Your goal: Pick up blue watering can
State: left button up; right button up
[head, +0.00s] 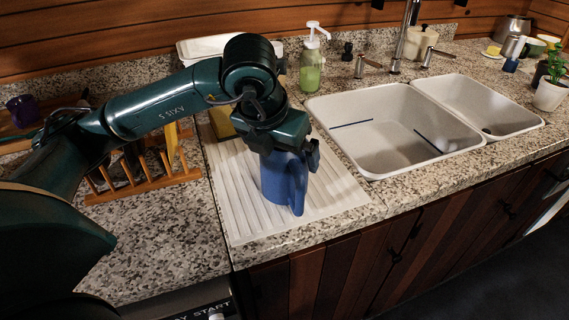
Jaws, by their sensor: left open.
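The blue watering can (276,182) stands on the white ribbed drainboard (240,215) left of the sink. Part of it, with a handle or spout, points toward the front right. My left gripper (289,150) is directly above the can and covers its top. The gripper is open, with a finger showing at the right near the can's upper edge. I cannot tell whether the fingers touch the can. My right gripper is not in view.
A double sink (375,130) lies to the right. A green soap bottle (311,72) stands behind the drainboard. A wooden dish rack (140,178) is at the left under my arm. A potted plant (550,93) is at the far right. The front counter at left is clear.

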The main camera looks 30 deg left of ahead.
pick_arm(q)
jog(key=shift+x, duration=1.55)
jog(key=shift+c, duration=0.2)
jog(key=shift+r, duration=0.1)
jog(key=c, duration=1.1)
